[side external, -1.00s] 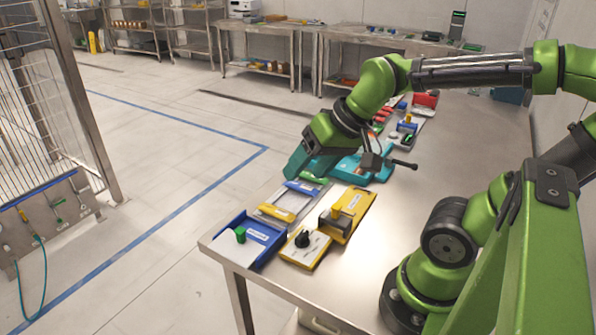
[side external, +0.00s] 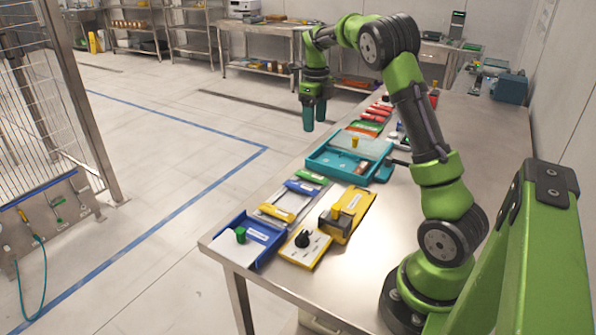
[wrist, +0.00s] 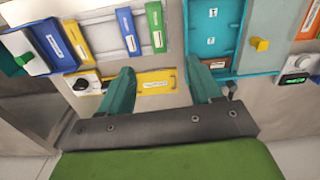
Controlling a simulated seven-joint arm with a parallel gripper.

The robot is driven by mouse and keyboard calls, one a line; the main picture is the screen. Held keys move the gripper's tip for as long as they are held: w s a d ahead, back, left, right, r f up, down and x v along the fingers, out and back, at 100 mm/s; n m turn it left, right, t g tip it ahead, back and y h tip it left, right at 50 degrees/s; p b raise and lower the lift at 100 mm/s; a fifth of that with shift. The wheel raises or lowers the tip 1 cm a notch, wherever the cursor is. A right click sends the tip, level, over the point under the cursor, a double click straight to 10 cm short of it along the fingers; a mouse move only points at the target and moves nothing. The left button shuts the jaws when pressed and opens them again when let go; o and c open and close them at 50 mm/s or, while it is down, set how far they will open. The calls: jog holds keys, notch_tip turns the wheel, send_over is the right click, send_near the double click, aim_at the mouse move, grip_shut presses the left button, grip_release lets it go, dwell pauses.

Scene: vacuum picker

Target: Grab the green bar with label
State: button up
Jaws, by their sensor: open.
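The green bar with a white label (wrist: 156,27) lies beside a blue bar (wrist: 127,32) at the upper middle of the wrist view. In the side view the green bar (side external: 311,177) lies between the blue bar and the teal tray (side external: 323,172). My gripper (side external: 314,127) is open, with its two teal fingers pointing down, high near the table's far-left edge. In the wrist view its fingertips (wrist: 160,73) are spread, apart from the green bar, with nothing held between them.
A blue tray (side external: 268,246) and two yellow pieces, one with a black knob (side external: 303,239), lie at the table's near end. Red pieces (side external: 376,112) lie farther back. The table's right part has bare room.

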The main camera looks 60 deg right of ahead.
send_over(312, 175)
jog(key=f, duration=1.1)
jog(key=shift+d, duration=0.2)
jog(key=shift+a+f, duration=0.2)
jog(key=shift+f, duration=2.8)
jog(key=c, duration=1.1)
jog(key=shift+r, duration=0.15)
